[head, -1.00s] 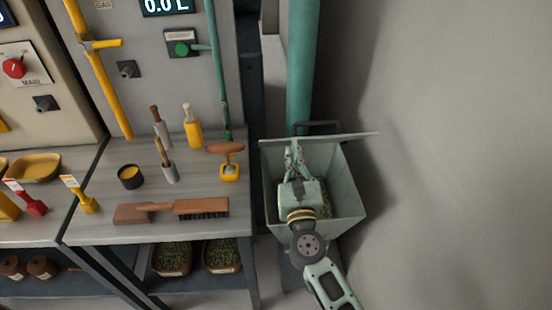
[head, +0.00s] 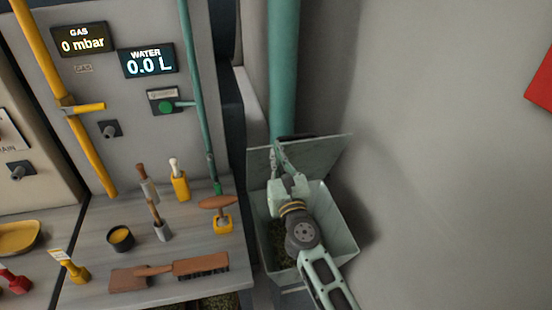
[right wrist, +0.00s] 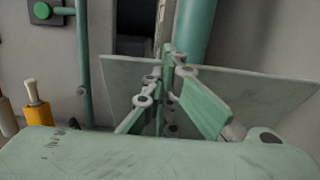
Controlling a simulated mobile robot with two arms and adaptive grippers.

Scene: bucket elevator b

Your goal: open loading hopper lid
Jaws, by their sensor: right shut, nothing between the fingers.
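The pale green loading hopper (head: 338,222) stands on the floor to the right of the bench, with dark green material inside. Its lid (head: 322,150) is raised and leans back toward the green pipe at the hopper's rear. My right gripper (head: 275,150) is shut and empty, in front of the lid's inner face near its left part. In the right wrist view, the fingers (right wrist: 168,62) stand in front of the lid (right wrist: 265,95); whether they touch it I cannot tell. The lid's handle is hidden in the head view now. My left gripper is not in view.
A green vertical pipe (head: 284,70) rises behind the hopper. The bench (head: 90,240) on the left carries a brush (head: 190,267), a black cup (head: 120,237), a yellow bottle (head: 180,183) and other tools. A grey wall (head: 440,170) bounds the right side.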

